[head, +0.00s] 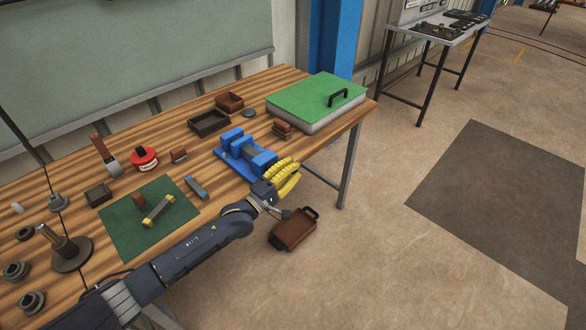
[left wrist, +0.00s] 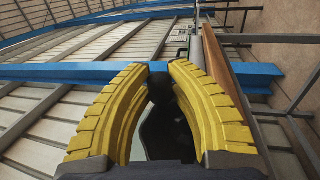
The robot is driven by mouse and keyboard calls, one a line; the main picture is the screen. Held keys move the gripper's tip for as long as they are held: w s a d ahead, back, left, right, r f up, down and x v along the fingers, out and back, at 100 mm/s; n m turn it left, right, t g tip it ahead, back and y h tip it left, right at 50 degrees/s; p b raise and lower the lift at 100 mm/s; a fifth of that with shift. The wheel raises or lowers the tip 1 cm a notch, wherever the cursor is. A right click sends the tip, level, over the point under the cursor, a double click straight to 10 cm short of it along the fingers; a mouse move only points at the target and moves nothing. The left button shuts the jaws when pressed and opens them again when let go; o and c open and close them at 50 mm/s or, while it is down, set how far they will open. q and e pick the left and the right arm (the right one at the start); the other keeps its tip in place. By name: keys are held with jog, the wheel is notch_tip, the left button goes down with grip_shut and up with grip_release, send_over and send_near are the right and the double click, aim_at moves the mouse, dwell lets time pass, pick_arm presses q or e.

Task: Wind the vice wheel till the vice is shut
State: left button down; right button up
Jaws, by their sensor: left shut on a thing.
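The blue vice (head: 236,144) stands near the front edge of the wooden bench, on a blue base. How wide its jaws stand apart is hard to tell at this size. My left gripper (head: 287,174), with yellow ribbed fingers, is at the vice's front end, over the bench edge. In the left wrist view the fingers (left wrist: 160,72) curve in around a dark part of the vice wheel (left wrist: 160,90), shut on it. The wheel is mostly hidden by the fingers in the head view. My right gripper is not in view.
A green-lidded box (head: 318,97) stands right of the vice. A green mat (head: 125,232) with blocks lies to its left. Small dark trays (head: 209,123) stand behind it. A brown tray (head: 293,232) is below the bench edge. Open floor lies to the right.

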pick_arm(q)
jog(key=shift+d+f+g+y, duration=0.15)
jog(key=shift+f+g+y, duration=0.15)
jog(key=shift+g, duration=0.1)
dwell(0.8)
notch_tip(320, 180, down, 6)
jog(key=g+y, duration=1.4)
jog(key=y, duration=0.2)
jog(key=shift+a+f+g+y, duration=0.15)
jog(key=shift+a+g+y, duration=0.1)
jog(key=shift+g+y, duration=0.05)
dwell(0.4)
jog(key=shift+s+a, duration=0.1)
jog(key=shift+s, duration=0.05)
dwell(0.5)
jog(key=c, duration=1.2)
grip_release()
jog(key=v, duration=1.1)
jog(key=shift+d+r, duration=0.3)
jog(key=shift+r, duration=0.05)
